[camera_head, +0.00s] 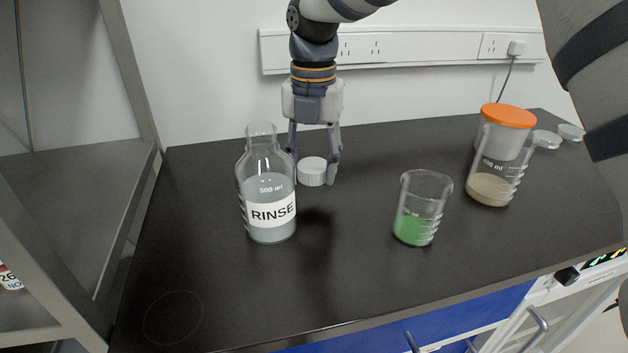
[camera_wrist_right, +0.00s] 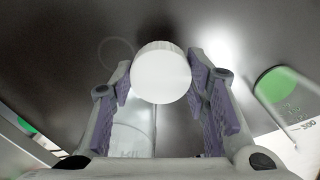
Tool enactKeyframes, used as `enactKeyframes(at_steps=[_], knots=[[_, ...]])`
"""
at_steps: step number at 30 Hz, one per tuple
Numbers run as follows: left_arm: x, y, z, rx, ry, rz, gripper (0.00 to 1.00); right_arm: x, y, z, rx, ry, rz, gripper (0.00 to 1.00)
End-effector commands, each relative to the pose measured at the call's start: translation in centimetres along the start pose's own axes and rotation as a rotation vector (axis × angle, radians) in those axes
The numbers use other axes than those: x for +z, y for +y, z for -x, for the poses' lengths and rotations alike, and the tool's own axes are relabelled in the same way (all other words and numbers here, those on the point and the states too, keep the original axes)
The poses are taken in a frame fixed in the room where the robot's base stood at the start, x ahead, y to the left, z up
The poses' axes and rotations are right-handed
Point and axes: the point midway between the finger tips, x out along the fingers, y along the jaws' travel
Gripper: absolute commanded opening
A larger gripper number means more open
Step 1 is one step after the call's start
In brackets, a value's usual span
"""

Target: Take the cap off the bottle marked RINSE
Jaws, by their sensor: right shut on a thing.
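The bottle marked RINSE (camera_head: 267,205) stands upright on the dark bench, left of centre in the head view. It holds grey-blue liquid, and its clear neck is bare and open. My right gripper (camera_head: 314,172) points down just right of and behind the bottle's neck. It is shut on a white ribbed cap (camera_head: 312,172), which sits between the fingertips, apart from the bottle. The cap also shows between the purple finger pads in the right wrist view (camera_wrist_right: 161,73). Whether the cap touches the bench is hard to tell. My left gripper is not in view.
A beaker with green liquid (camera_head: 414,228) stands to the right. Further right are a beaker with beige liquid (camera_head: 490,188), an orange-lidded container (camera_head: 508,117) and pale round lids (camera_head: 546,139). Metal shelving (camera_head: 75,190) is at left. The bench's front left is clear.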

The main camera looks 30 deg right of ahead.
Motion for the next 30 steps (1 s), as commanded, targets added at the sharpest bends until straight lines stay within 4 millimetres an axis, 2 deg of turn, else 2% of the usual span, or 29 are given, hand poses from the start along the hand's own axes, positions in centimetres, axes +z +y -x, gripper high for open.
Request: enactKeyframes(at_steps=[6,17,18,21,30], knots=[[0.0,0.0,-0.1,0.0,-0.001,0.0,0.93,0.0,-0.1,-3.9,-0.002,0.0,0.0,0.09],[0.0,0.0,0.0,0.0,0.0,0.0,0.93,0.0,0.0,-4.5,0.001,-0.002,0.0,0.09],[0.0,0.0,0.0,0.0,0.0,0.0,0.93,0.0,0.0,-4.6,0.001,-0.003,0.0,0.44],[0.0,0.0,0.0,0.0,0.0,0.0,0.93,0.0,0.0,-4.5,0.001,-0.003,0.0,0.62],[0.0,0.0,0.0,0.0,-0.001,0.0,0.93,0.0,0.0,-4.3,0.002,-0.003,0.0,0.62]])
